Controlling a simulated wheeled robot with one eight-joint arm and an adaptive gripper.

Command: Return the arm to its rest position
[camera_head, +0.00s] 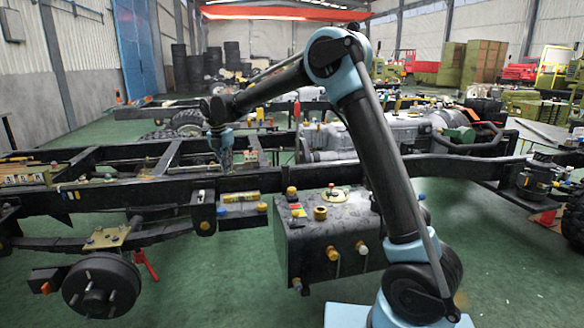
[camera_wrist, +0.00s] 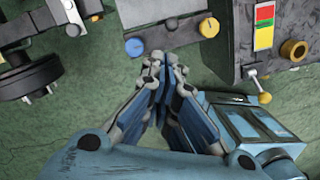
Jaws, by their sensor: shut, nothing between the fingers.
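My arm rises from the blue base at the lower right of the head view, bends at a high elbow and reaches left. My gripper (camera_head: 224,160) hangs pointing down at the arm's end, over the near rail of a black chassis frame (camera_head: 330,179). In the wrist view my gripper (camera_wrist: 162,72) has its blue fingers together at the tips, with nothing visible between them. Whether the fingertips touch the frame is hard to tell in the head view. My forearm and upper arm hide parts of the frame and engine behind them.
A grey tank (camera_head: 325,235) with yellow caps hangs on the frame's near side, close to my base. A wheel hub (camera_head: 100,284) sits at the lower left. A grey engine (camera_head: 395,135) stands behind my arm. Green floor (camera_head: 200,290) is open between hub and tank.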

